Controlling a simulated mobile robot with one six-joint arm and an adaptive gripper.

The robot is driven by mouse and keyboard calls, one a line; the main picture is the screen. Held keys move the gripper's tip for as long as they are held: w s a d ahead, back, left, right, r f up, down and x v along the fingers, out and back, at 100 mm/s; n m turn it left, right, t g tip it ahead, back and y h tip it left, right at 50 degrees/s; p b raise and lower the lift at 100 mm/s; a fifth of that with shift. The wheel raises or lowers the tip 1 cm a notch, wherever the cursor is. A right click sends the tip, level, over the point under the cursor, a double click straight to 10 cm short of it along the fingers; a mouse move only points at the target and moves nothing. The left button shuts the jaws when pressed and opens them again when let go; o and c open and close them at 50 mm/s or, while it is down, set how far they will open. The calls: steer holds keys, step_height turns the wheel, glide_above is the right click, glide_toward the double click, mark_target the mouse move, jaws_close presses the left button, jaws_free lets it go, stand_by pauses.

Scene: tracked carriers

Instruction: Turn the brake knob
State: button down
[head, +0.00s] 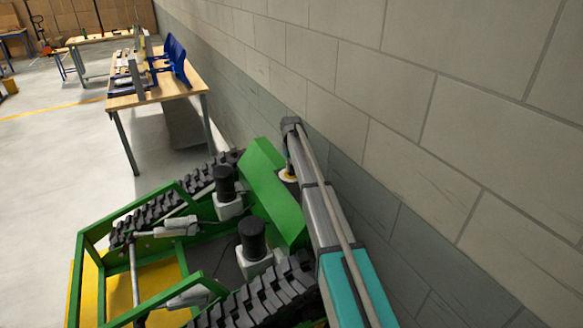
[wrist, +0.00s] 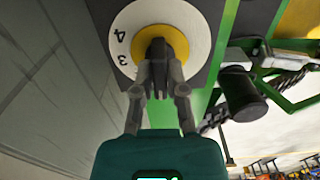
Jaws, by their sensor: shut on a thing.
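The brake knob (wrist: 179,44) is a yellow disc with a dark raised grip across its middle. It sits on a round white dial (wrist: 121,22) with the digits 4 and 3 visible at its left. My gripper (wrist: 157,66) is shut on the dark grip, one finger at each side, in the wrist view. In the head view a sliver of the white dial and yellow knob (head: 288,177) shows beside my arm on the carrier's dark end panel; my arm hides the rest.
The green tracked carrier (head: 273,193) has black treads and two black-capped cylinders (head: 251,238). A grey block wall (head: 400,130) runs close along the right. A wooden workbench (head: 180,88) stands behind. Open floor (head: 50,170) lies to the left.

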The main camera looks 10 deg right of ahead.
steer(key=m, duration=0.3)
steer(key=shift+m, duration=0.4)
steer(key=m, duration=0.8)
steer(key=shift+m, duration=1.9)
steer(key=c, duration=0.7)
jaws_free()
